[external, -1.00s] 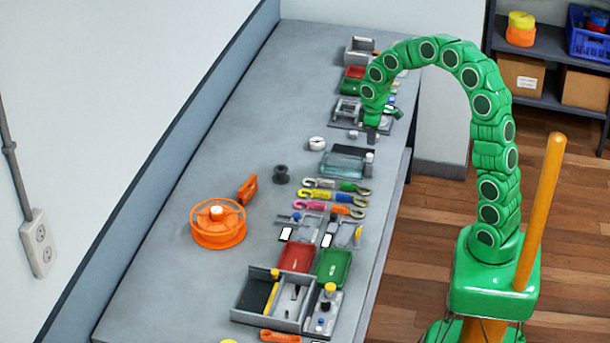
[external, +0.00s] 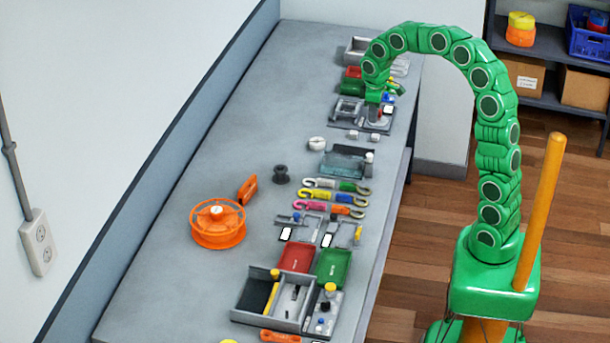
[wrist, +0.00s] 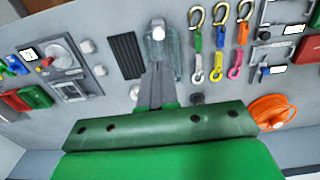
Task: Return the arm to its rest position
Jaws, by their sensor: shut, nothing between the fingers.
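My green segmented arm (external: 495,130) rises from its green base and arches over to the far part of the bench. My gripper (external: 374,107) hangs down from its end, close to the grey fixture plate on the bench, apparently above it. In the wrist view, my gripper (wrist: 155,88) shows as two grey fingers together with nothing between them. They overlap the clear-sided tray in that picture. The exact gap between fingertips and bench is hard to tell.
The bench (external: 190,150) runs along the wall. An orange reel (external: 218,228), a dark spool (external: 281,174), hooked straps (external: 335,198), a red tray (external: 296,258) and a green tray (external: 334,267) lie nearer. A shelf (external: 555,50) stands at back right. The bench's wall side is mostly clear.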

